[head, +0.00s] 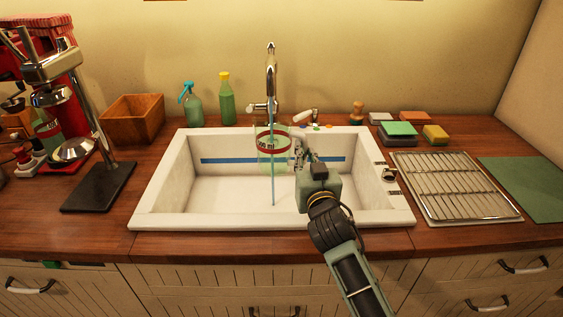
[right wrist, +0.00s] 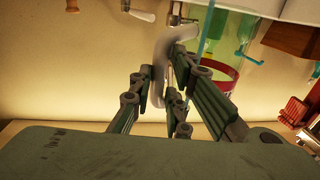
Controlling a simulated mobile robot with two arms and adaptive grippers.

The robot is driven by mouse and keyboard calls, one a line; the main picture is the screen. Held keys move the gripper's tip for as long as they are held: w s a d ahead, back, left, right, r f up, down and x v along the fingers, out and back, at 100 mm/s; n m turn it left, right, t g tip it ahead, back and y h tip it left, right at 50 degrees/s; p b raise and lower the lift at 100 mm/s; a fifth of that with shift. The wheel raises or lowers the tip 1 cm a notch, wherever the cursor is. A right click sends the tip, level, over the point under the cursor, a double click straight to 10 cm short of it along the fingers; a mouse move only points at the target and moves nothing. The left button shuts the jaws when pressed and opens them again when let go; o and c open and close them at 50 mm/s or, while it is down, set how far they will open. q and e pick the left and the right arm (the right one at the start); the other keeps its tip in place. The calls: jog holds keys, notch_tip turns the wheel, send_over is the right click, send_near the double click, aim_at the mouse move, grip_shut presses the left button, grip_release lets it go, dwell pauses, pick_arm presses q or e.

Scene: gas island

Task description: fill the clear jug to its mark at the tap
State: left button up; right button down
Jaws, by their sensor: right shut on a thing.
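The clear jug (head: 262,160) with a red band marked "500 ml" is held upright over the sink (head: 225,218), below the tap (head: 271,75). My right gripper (head: 300,158) is to the right of the jug and shut on its handle. In the right wrist view the fingers (right wrist: 165,90) are around a pale curved handle (right wrist: 159,75), with the jug's red band (right wrist: 226,72) behind. A blue water stream (head: 273,190) runs from the tap and shows below the jug down to the sink floor. I cannot tell a water level in the jug. My left gripper is out of view.
A blue stripe (head: 222,161) runs along the sink's back wall. Two bottles (head: 227,105) and a wooden box (head: 134,119) stand behind left. Sponges (head: 399,129), a wire rack (head: 450,185) and a green mat (head: 525,185) lie right. A red machine (head: 60,85) stands left.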

jog(key=w, duration=0.1)
jog(key=w+b, duration=0.1)
jog(key=w, duration=0.3)
jog(key=shift+w+a+b, duration=0.1)
jog(key=shift+a+b, duration=0.2)
jog(key=shift+r, duration=0.15)
dwell(7.0)
